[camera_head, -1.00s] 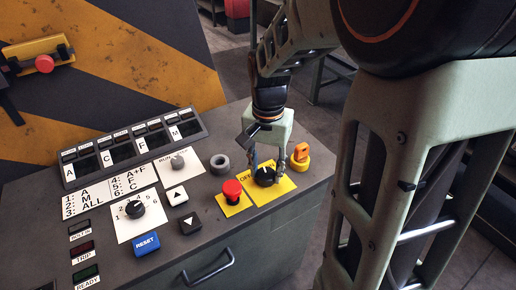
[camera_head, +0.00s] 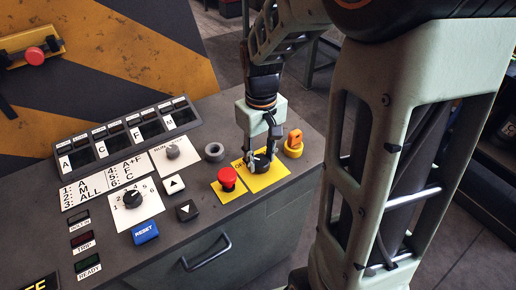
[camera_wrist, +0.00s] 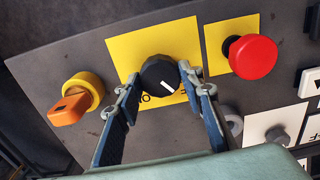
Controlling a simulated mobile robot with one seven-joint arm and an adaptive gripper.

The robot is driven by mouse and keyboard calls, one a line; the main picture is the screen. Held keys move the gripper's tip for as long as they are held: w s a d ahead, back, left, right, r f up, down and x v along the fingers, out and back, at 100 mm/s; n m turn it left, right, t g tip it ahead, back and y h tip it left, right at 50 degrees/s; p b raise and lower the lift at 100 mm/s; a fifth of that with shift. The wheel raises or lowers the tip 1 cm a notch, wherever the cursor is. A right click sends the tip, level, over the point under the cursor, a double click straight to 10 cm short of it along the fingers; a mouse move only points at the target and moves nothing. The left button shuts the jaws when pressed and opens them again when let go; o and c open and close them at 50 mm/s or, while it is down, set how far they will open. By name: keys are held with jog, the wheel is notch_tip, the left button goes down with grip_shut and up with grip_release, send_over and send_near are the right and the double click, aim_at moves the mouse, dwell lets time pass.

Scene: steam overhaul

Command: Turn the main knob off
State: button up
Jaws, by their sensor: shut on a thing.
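The main knob (camera_head: 262,163) is a black round knob with a white pointer line, on a yellow plate lettered OFF and ON. In the wrist view the knob (camera_wrist: 160,76) sits between my fingertips, with its pointer slanting down to the right. The ON lettering is partly visible below it, and the OFF lettering is not readable there. My gripper (camera_head: 260,160) points down over the plate and is shut on the knob, one fingertip at each side. The gripper (camera_wrist: 160,84) also shows from the wrist.
A red mushroom button (camera_head: 228,178) stands close left of the knob, and an orange key-like switch (camera_head: 294,142) close right. A grey ring (camera_head: 214,152), a selector knob (camera_head: 132,198) and a blue RESET button (camera_head: 145,232) are further left. A drawer handle (camera_head: 207,252) is in front.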

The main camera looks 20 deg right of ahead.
aim_at(260, 160)
jog(key=shift+n, duration=0.9)
jog(key=o, duration=1.2)
jog(key=shift+c, duration=0.2)
jog(key=shift+r, duration=0.15)
notch_tip(260, 160, up, 12)
